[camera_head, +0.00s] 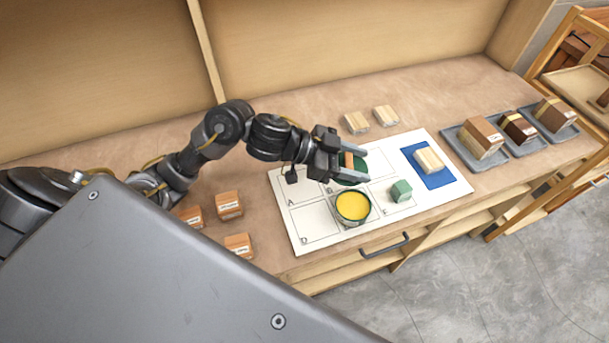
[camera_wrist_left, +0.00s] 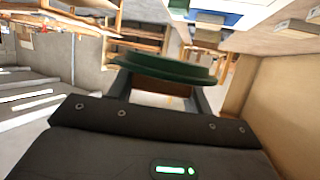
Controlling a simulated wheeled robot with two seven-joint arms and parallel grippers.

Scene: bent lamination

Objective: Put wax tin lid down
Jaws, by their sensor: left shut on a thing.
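The green wax tin lid (camera_wrist_left: 165,68) is held between the fingers of my left gripper (camera_head: 350,163). In the head view the lid (camera_head: 350,176) shows as a dark green disc with a brown block-like knob, just behind the tin. The open wax tin (camera_head: 353,207), green with yellow wax inside, stands on the white marked board (camera_head: 316,225). The gripper is beyond the tin, over the board; the exact height of the lid above it is hard to tell. My right gripper does not show.
A green block (camera_head: 401,191) sits right of the tin. A pale wood block lies on a blue mat (camera_head: 437,179). Grey trays (camera_head: 474,159) with laminated blocks stand at the right. Small blocks (camera_head: 229,206) lie at the left, and two pale ones (camera_head: 356,123) behind the board.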

